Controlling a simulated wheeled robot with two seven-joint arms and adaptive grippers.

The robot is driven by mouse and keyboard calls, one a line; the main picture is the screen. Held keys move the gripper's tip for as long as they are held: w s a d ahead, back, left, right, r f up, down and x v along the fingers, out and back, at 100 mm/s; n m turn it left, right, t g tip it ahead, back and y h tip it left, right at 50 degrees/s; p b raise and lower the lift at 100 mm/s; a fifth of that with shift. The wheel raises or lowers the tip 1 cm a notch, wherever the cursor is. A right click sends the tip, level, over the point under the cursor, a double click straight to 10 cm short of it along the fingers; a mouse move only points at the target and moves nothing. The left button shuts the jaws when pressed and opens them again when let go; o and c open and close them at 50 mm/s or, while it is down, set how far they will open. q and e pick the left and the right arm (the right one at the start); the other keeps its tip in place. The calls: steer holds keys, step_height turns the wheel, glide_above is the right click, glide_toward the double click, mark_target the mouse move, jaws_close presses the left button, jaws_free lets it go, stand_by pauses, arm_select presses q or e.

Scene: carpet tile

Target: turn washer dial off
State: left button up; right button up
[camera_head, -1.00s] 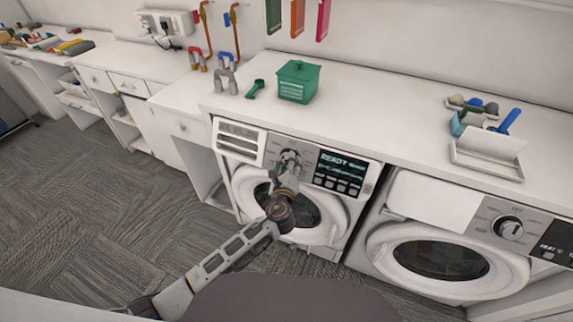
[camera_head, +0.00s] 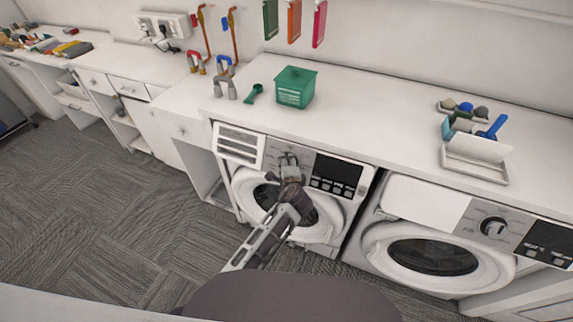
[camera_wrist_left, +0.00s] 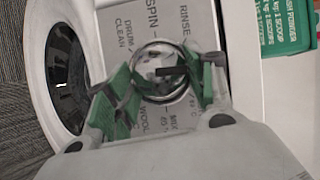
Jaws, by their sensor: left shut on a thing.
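The left washer (camera_head: 335,235) has its dial hidden behind my left gripper (camera_head: 289,160) in the head view. The left wrist view shows the round silver dial (camera_wrist_left: 166,68) between the green fingertips of my left gripper (camera_wrist_left: 163,82), with a dark mark across its face. The fingers are shut on the dial's two sides. Printed words such as SPIN, RINSE and WOOL surround it. The washer's display (camera_head: 334,170) is dark, with no text showing. My right gripper is not in view.
A second washer (camera_head: 400,205) with its own dial (camera_head: 494,228) stands to the right. On the counter (camera_head: 370,110) above are a green box (camera_head: 295,88), a green scoop (camera_head: 253,93) and a white tray (camera_head: 474,172). Carpet floor (camera_head: 90,210) lies open at left.

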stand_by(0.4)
arm_select(q)
steer(key=o, duration=1)
steer(key=shift+s, duration=0.1)
steer(key=shift+v, duration=3.65)
steer(key=shift+r, duration=0.15)
